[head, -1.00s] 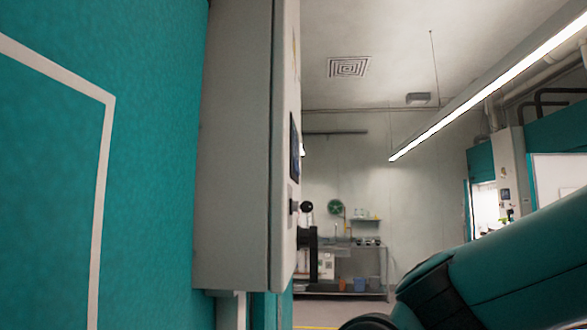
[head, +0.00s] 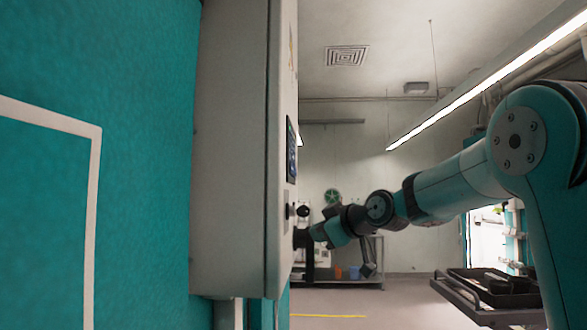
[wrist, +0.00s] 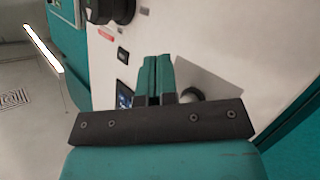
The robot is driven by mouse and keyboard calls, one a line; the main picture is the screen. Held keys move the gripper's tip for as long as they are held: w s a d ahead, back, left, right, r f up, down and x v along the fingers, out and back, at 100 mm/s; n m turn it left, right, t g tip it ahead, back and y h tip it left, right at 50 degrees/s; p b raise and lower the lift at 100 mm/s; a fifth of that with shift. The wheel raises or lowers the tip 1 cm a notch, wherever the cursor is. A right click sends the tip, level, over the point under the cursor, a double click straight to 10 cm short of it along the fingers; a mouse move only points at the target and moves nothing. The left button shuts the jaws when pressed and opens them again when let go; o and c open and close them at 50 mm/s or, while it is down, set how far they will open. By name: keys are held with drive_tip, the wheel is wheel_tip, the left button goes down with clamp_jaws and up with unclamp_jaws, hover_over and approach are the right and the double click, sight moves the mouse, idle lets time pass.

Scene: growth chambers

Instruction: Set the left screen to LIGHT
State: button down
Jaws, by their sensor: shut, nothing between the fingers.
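The screen (head: 291,150) is a dark panel with a bluish display on the front face of a grey control cabinet (head: 235,150). I see it nearly edge-on in the head view, so its text cannot be read. In the wrist view the screen (wrist: 124,95) is a small dark-blue patch, partly hidden by my gripper's crossbar. My gripper (wrist: 157,60) is shut and empty, its teal fingers together in front of the white cabinet face. In the head view my gripper (head: 304,238) is by the cabinet's front, below the screen; whether it touches cannot be told.
A black knob (wrist: 112,8), a red label (wrist: 106,34) and a small black square (wrist: 122,54) are on the cabinet face. A teal wall (head: 140,160) stands left. A metal bench (head: 355,262) is at the back.

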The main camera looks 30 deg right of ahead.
sight(291, 154)
drive_tip(key=d+r+n+t, duration=0.2)
drive_tip(key=d+r, duration=0.1)
drive_tip(key=r, duration=0.4)
drive_tip(key=d+r+n+t, duration=0.2)
drive_tip(key=d+r, duration=0.2)
drive_tip(key=r, duration=0.3)
drive_tip(key=shift+s+d+n, duration=0.15)
drive_tip(key=shift+s+n, duration=0.15)
drive_tip(key=shift+s, duration=0.15)
drive_tip(key=w+a+p, duration=0.1)
drive_tip(key=w+a, duration=0.4)
drive_tip(key=a, duration=0.2)
drive_tip(key=shift+a+p, duration=0.15)
drive_tip(key=shift+p, duration=0.2)
idle(0.8)
drive_tip(key=shift+w+a+b, duration=0.2)
drive_tip(key=shift+a+b, duration=0.1)
drive_tip(key=shift+a, duration=0.05)
